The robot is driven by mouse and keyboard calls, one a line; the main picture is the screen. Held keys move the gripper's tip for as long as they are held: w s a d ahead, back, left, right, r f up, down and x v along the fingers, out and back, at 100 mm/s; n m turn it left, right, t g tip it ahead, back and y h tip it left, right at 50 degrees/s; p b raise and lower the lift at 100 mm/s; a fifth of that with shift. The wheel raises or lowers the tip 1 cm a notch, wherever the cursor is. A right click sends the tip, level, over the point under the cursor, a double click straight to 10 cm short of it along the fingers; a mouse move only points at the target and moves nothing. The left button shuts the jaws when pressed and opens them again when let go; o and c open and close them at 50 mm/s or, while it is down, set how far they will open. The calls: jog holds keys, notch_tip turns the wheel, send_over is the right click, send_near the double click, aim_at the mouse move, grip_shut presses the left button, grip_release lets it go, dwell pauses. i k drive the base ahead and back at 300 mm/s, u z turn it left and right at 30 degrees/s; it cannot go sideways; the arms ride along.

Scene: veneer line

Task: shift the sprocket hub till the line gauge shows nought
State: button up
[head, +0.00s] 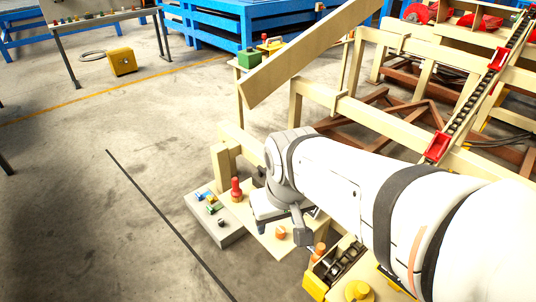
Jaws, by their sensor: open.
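My arm reaches in from the lower right, and my gripper (285,222) hangs open over a small pale wooden board (262,238), seen from above and partly covered by my wrist. I cannot make out anything between the jaws. A small orange piece (281,233) lies on the board close to the gripper. A red peg-like piece (236,190) stands just left of my wrist. A dark chain (470,103) runs along a slanting rail at the right, with red blocks (437,146) on it. I cannot pick out the sprocket hub or the line gauge; my arm hides part of the area.
A grey slab (228,238) with small blue and green parts lies left of the board. Pale timber frames (346,107) and a slanting plank (305,55) stand behind my arm.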

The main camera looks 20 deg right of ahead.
aim_at(319, 253)
jog(key=z, duration=1.4)
jog(key=k, duration=0.9)
jog(key=u, duration=0.25)
jog(key=i, duration=1)
jog(key=u, duration=0.1)
